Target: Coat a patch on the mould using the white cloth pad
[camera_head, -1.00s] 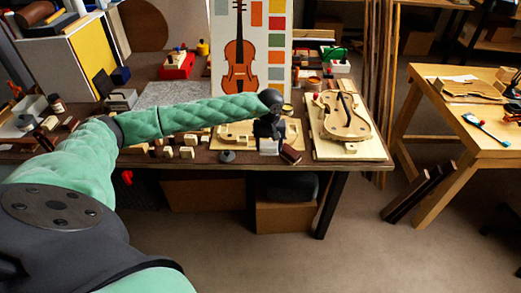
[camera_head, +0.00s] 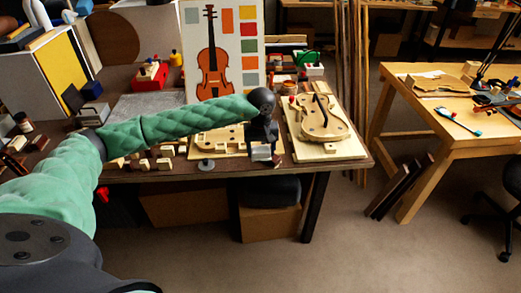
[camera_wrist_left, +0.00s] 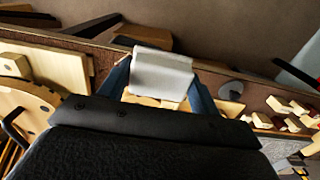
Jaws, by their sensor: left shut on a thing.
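My left gripper (camera_head: 263,154) is shut on the white cloth pad (camera_wrist_left: 161,76) and holds it near the bench's front edge. The pad also shows small in the head view (camera_head: 261,151), and in the left wrist view it sits between the two dark fingers. A pale wooden violin-shaped mould (camera_head: 315,127) lies on a board (camera_head: 350,152) just right of the gripper, with a dark bar across it. Part of it shows at the left edge of the wrist view (camera_wrist_left: 18,101). The pad appears apart from the mould. My right gripper is out of view.
A flat wooden form (camera_head: 232,136) lies partly behind my left arm. Several small wood blocks (camera_head: 165,163) and a dark round-topped piece (camera_head: 206,164) are along the front edge. A violin poster (camera_head: 248,60) stands behind. A second table (camera_head: 400,75) is at right.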

